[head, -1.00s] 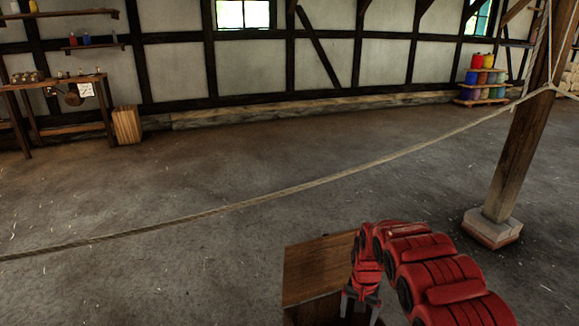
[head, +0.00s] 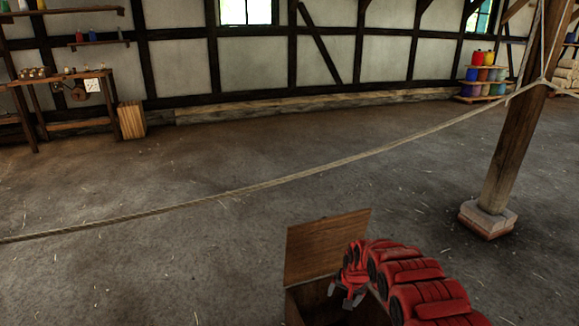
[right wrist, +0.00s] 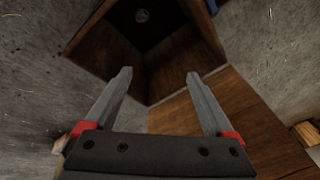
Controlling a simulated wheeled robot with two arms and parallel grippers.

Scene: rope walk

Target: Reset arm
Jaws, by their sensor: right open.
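My right arm, in red segments, reaches in from the lower right of the head view. My right gripper (head: 347,294) is over the opening of a wooden box (head: 312,301) whose lid (head: 325,246) stands raised behind it. In the right wrist view the two grey fingers (right wrist: 159,76) are spread wide with nothing between them. The box's dark inside (right wrist: 165,45) lies beyond the fingertips, and a small dark round thing (right wrist: 142,15) shows in it. My left gripper is not in view.
A workbench (head: 72,100) and a small wooden crate (head: 131,120) stand at the back left. Colored spools (head: 478,75) stand at the back right. The middle floor is clear.

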